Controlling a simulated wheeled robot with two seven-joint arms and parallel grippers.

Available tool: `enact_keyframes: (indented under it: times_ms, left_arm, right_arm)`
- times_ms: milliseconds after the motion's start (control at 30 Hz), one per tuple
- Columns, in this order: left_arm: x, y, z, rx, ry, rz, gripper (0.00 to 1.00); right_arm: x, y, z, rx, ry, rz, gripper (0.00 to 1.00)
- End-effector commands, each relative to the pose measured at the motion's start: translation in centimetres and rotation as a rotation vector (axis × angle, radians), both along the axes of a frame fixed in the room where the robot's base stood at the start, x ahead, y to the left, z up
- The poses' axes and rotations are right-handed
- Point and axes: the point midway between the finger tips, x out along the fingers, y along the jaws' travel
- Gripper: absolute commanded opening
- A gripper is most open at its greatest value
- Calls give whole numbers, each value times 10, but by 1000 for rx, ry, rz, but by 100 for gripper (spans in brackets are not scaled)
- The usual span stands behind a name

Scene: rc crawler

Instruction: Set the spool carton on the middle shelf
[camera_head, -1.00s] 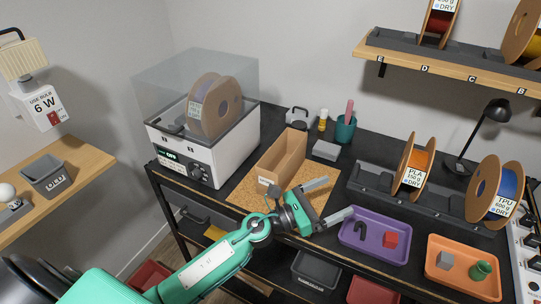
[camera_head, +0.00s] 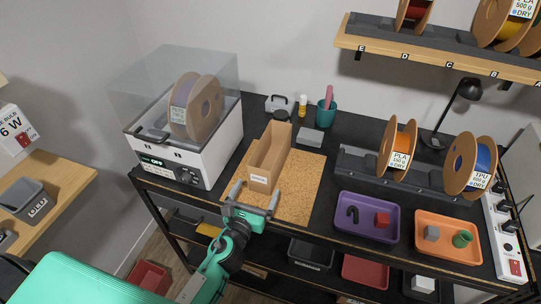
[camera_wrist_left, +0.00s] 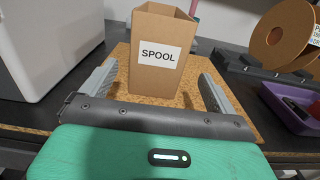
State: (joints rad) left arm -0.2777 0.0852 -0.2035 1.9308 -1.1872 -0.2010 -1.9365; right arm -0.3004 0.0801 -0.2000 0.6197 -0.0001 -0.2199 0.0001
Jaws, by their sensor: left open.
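The spool carton (camera_head: 268,160) is a tall, open-topped brown cardboard box standing on a cork mat (camera_head: 305,180) on the black bench. In the left wrist view the carton (camera_wrist_left: 160,75) shows its white SPOOL label facing me. My left gripper (camera_head: 257,190) is open at the near side of the carton. Its fingers (camera_wrist_left: 158,82) point toward the carton, one to each side, with visible gaps. Shelf levels under the bench (camera_head: 330,277) are partly hidden by the bench top; I cannot tell which one is the middle shelf. My right gripper is not in view.
A dryer box (camera_head: 185,150) with a spool inside stands left of the carton. A purple tray (camera_head: 367,232) and an orange tray (camera_head: 447,250) lie to the right. A rack (camera_head: 355,165) holds spools behind them. A teal cup (camera_head: 326,118) stands behind the carton.

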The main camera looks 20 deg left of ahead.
Motion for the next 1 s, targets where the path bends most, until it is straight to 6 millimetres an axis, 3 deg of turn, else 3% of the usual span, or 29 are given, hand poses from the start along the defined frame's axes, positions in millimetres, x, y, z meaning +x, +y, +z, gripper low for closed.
enact_keyframes:
  times_ms: [100, 467, 700, 1000]
  left_arm:
    - [21, 0, 3, -1, -1, 1, 93]
    - [48, -1, 4, -2, -1, 0, 93]
    - [82, 0, 6, -1, -1, 1, 93]
    - [91, 0, 4, -1, -1, -2, 93]
  right_arm:
    - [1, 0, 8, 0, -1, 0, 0]
    - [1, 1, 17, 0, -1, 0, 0]
    - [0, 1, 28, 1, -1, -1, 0]
    - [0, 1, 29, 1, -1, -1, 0]
